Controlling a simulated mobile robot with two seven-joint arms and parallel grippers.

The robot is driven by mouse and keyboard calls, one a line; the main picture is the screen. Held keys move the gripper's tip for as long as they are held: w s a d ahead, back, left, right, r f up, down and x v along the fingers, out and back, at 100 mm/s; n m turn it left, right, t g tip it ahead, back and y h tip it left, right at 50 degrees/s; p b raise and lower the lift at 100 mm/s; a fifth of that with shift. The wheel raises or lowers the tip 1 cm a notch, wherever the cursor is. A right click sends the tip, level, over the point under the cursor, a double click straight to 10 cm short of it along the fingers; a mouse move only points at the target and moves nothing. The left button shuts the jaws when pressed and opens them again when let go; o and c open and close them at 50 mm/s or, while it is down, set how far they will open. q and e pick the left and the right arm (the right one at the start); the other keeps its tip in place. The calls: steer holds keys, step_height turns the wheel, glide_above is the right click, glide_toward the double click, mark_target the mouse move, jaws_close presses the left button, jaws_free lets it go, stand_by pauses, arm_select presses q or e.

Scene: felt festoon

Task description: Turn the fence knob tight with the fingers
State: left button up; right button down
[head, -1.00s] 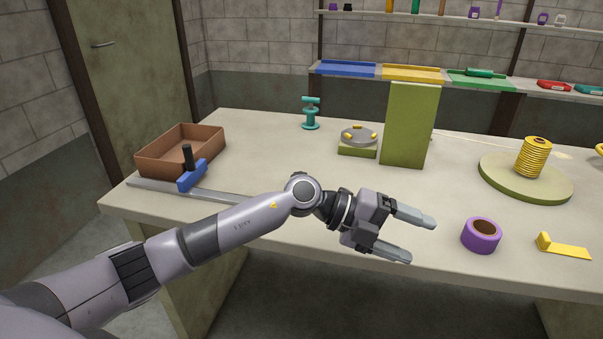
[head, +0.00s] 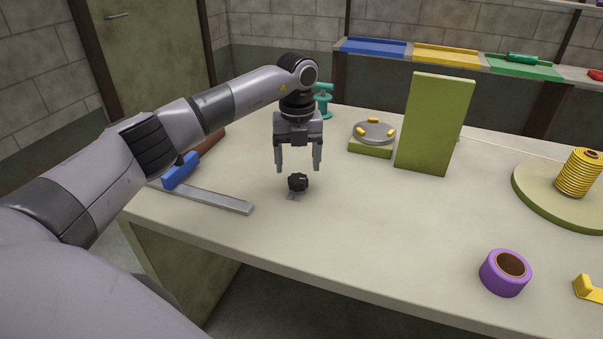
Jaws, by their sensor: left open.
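The black fence knob (head: 298,182) stands on a small grey base near the front left part of the table. My left gripper (head: 298,168) points down just above the knob. Its two fingers are apart and empty, one to each side over the knob; I cannot tell whether they touch it. A flat grey metal bar (head: 215,198) lies to the left of the knob, with a blue block (head: 181,170) on it, partly hidden by my left arm. My right gripper is not in view.
A green upright panel (head: 434,123) and a round grey plate with yellow pieces (head: 374,133) stand behind to the right. A teal stand (head: 324,103) is behind my gripper. Purple tape (head: 505,272) and a yellow spool (head: 578,173) are at the right. The middle front of the table is clear.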

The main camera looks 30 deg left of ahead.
mark_target(298, 180)
arm_select(q)
step_height(298, 180, down, 5)
steer(key=shift+r, duration=0.1)
steer(key=shift+c, duration=0.3)
steer(key=c, duration=1)
